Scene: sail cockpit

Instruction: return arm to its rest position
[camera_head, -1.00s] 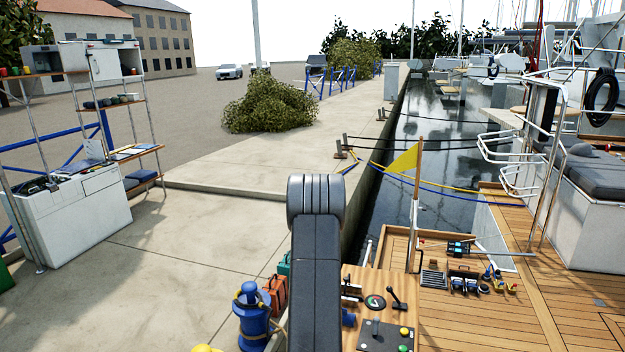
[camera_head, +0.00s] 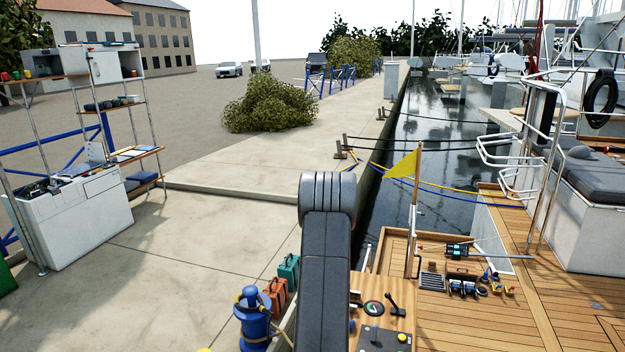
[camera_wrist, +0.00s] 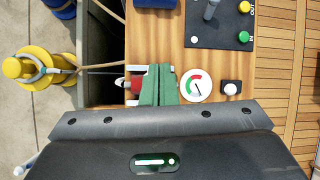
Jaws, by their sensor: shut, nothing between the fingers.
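My gripper (camera_wrist: 158,88) shows in the wrist view as two green fingers pressed together, shut and empty. It is over the wooden control panel (camera_wrist: 262,75), just left of the round gauge (camera_wrist: 196,85). A white and red fitting (camera_wrist: 131,84) is partly hidden by the fingers; I cannot tell whether they touch it. In the head view my raised arm link covers part of the panel, and the gripper is hidden. The gauge (camera_head: 373,308) and a black lever (camera_head: 395,305) show right of my arm.
A blue bollard (camera_head: 253,318) with rope, and orange (camera_head: 276,297) and teal (camera_head: 289,270) cases stand left of my arm on the quay. A yellow flag (camera_head: 403,166) stands right. Several small tools lie on the deck (camera_head: 470,325). A yellow bollard (camera_wrist: 28,68) shows in the wrist view.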

